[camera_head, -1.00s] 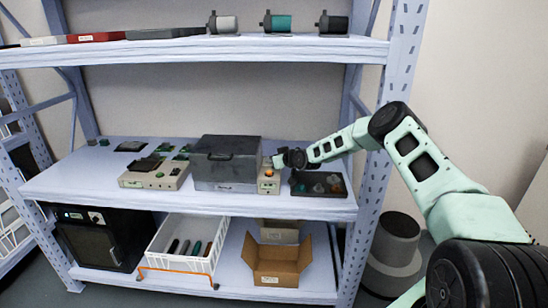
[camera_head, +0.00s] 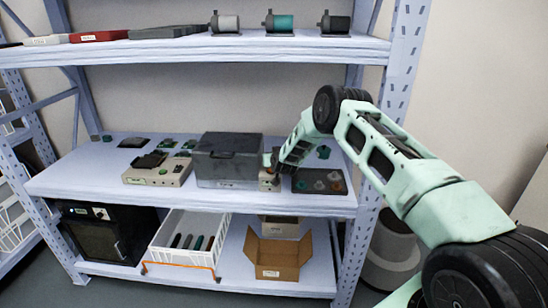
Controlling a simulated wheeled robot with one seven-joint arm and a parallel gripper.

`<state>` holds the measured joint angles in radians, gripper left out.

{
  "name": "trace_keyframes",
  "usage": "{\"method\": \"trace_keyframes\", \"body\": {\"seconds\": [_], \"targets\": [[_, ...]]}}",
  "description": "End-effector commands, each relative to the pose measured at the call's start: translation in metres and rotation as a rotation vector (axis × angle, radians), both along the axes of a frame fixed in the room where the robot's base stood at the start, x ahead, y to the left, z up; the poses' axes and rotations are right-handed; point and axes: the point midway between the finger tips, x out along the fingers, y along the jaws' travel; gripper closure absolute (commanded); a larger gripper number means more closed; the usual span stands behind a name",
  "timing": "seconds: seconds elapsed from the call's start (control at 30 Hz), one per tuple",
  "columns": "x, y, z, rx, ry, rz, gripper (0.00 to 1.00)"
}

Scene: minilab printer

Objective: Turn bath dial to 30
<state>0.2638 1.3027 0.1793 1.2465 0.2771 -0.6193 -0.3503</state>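The bath (camera_head: 226,160), a dark grey lidded box with a lighter front, stands on the middle shelf. Its beige control panel (camera_head: 268,181) is at its right side, with an orange spot showing at the upper part. My gripper (camera_head: 272,165) is at this panel, reaching down from the upper right. The end of my arm covers much of the panel, so the dial and its setting cannot be made out. The fingers are too small and too hidden to tell whether they are open or touching anything.
A dark tray with several round pieces (camera_head: 319,181) lies right of the panel. A beige device (camera_head: 157,171) stands left of the bath. The upper shelf (camera_head: 200,48) runs above and the shelf upright (camera_head: 393,75) is behind my arm.

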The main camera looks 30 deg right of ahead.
Motion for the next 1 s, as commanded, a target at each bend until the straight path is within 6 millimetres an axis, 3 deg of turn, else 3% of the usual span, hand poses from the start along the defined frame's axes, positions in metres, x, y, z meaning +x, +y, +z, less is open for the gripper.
{"method": "trace_keyframes", "body": {"seconds": [0.47, 0.5, 0.57, 1.0], "targets": [[-0.0005, -0.0009, -0.0009, 0.000, 0.002, -0.016, 0.95], [-0.0005, -0.0009, -0.0009, 0.000, 0.002, -0.016, 0.67], [-0.0005, -0.0009, -0.0010, 0.000, 0.002, -0.016, 0.51], [-0.0066, 0.0023, 0.0023, 0.001, 0.002, -0.015, 0.51]]}}
